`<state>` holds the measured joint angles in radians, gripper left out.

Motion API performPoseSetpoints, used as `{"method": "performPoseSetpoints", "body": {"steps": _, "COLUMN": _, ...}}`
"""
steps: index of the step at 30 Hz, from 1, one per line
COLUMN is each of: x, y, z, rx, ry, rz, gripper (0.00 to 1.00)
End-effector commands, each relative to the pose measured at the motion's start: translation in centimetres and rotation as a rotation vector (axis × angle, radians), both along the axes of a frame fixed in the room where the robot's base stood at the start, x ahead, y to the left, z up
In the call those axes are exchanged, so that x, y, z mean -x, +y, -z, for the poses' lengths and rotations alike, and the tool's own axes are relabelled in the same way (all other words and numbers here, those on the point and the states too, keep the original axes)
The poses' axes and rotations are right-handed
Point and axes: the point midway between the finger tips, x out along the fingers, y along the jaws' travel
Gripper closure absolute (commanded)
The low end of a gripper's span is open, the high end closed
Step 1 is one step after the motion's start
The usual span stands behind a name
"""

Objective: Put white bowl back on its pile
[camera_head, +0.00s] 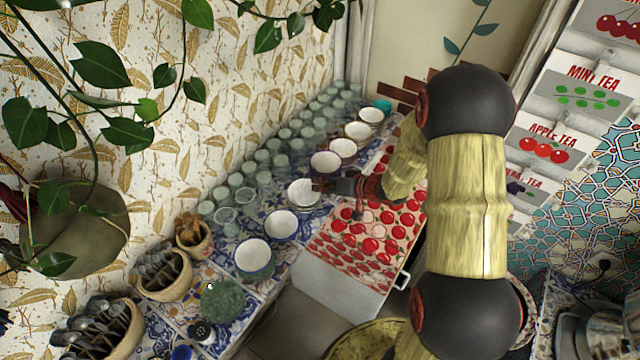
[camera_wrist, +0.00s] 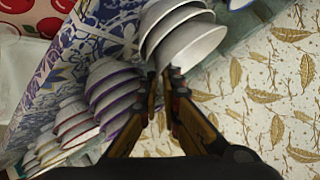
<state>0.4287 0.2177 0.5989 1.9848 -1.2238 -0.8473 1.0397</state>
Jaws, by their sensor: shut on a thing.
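The white bowl (camera_head: 303,192) is at the tips of my gripper (camera_head: 318,185), over the tiled counter, in the middle of the row of bowls. In the wrist view the white bowl (camera_wrist: 192,45) has its edge between the two fingertips of my gripper (camera_wrist: 168,76), which is shut on it. A pile of white bowls (camera_wrist: 160,12) shows right beside it, roughly in line with it. I cannot tell whether the held bowl rests on that pile or is just clear of it.
Purple-rimmed bowls (camera_wrist: 112,88) are stacked close by; they also stand behind in the head view (camera_head: 325,162). Another white bowl (camera_head: 281,225) is in front. Several glasses (camera_head: 262,178) line the wall side. A red-patterned box (camera_head: 350,262) stands to the right.

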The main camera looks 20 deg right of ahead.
Motion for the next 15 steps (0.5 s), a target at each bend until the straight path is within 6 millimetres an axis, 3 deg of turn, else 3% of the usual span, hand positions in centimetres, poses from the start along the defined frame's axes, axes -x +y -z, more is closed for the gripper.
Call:
{"method": "performPoseSetpoints", "body": {"steps": 12, "x": 0.0, "y": 0.0, "z": -0.02, "rx": 0.0, "ry": 0.0, "rz": 0.0, "gripper": 0.74}}
{"method": "performPoseSetpoints", "body": {"steps": 15, "x": 0.0, "y": 0.0, "z": -0.02, "rx": 0.0, "ry": 0.0, "rz": 0.0, "gripper": 0.73}}
